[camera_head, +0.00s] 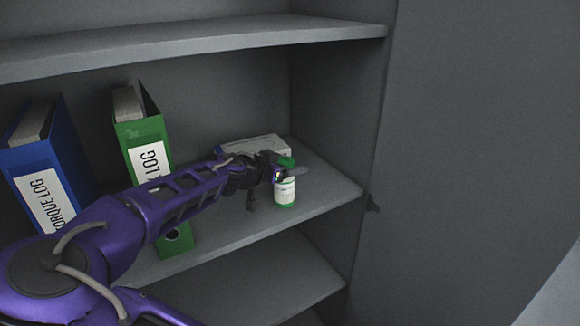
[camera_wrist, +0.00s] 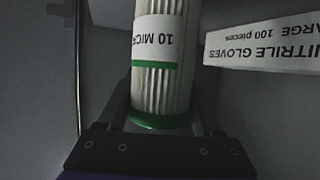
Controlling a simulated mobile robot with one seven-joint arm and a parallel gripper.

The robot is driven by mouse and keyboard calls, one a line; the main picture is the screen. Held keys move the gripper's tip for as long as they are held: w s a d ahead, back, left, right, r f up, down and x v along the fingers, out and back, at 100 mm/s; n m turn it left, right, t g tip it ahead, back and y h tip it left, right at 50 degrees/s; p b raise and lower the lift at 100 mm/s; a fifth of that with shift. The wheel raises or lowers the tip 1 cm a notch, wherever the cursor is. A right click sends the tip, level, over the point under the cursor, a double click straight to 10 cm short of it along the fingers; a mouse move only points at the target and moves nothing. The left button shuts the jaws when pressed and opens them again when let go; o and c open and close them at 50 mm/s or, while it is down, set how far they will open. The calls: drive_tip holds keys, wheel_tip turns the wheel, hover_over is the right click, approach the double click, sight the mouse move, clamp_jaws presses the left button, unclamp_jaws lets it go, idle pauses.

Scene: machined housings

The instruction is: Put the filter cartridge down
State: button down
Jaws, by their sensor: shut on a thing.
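The filter cartridge (camera_head: 285,189) is a white pleated cylinder with green ends and a white label. In the head view it is upright at the right part of the middle shelf, close to or on the shelf surface; I cannot tell if it touches. My gripper (camera_head: 279,174) is shut on it from the left, near its upper part. In the wrist view the cartridge (camera_wrist: 160,85) stands between the two fingers of my gripper (camera_wrist: 165,118), its label reading "10 MICR" upside down.
A white nitrile gloves box (camera_head: 255,146) lies behind the cartridge; it also shows in the wrist view (camera_wrist: 265,50). A green binder (camera_head: 143,150) and a blue binder (camera_head: 45,165) stand at the left. The shelf (camera_head: 325,190) is bare to the right, up to the cabinet side wall.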

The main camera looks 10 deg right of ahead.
drive_tip(key=shift+c, duration=0.2)
unclamp_jaws()
drive_tip(key=shift+r, duration=0.1)
drive_tip(key=shift+a+r+p, duration=0.1)
drive_tip(key=shift+p, duration=0.2)
drive_tip(key=v, duration=1.1)
drive_tip(key=shift+s+a, duration=0.25)
drive_tip(key=shift+s, duration=0.15)
